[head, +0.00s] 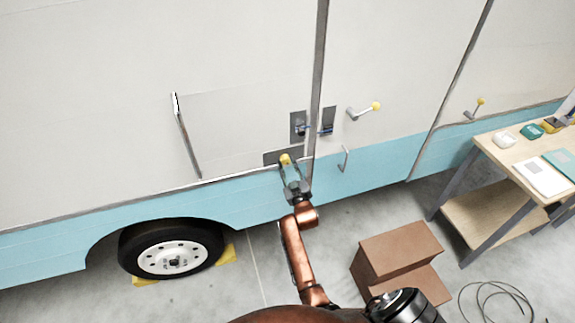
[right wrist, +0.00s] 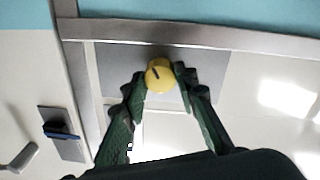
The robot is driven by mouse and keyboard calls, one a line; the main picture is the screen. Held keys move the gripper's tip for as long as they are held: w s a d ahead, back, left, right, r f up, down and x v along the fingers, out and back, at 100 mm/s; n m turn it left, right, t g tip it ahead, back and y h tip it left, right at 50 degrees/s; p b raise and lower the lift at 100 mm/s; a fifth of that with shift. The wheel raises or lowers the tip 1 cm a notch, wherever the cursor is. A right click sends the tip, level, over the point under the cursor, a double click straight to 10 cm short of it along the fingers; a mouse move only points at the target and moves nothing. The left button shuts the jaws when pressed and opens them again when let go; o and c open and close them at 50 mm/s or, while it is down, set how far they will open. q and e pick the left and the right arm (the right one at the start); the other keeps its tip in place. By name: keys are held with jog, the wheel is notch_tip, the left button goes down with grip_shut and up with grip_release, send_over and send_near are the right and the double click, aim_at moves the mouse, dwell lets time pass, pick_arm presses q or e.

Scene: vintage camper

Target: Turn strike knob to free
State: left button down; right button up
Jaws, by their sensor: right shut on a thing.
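The strike knob (head: 285,158) is a small yellow round knob on a dark grey plate (head: 270,158) low on the camper wall, left of a vertical seam. My right gripper (head: 289,168) reaches up to it from below. In the right wrist view the knob (right wrist: 159,75) shows a short dark slanted mark on its face, and the grey plate (right wrist: 210,70) lies behind it. The green fingers of my right gripper (right wrist: 159,88) are shut on the knob, one on each side. Any label on the plate is too small to read or hidden. My left gripper is not in view.
Brown steps (head: 395,250) and a workbench (head: 505,140) stand at the right.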

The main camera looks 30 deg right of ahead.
jog(key=shift+f, duration=0.15)
jog(key=o, duration=1.2)
jog(key=shift+c, duration=0.2)
notch_tip(320, 180, up, 10)
jog(key=shift+r, duration=0.1)
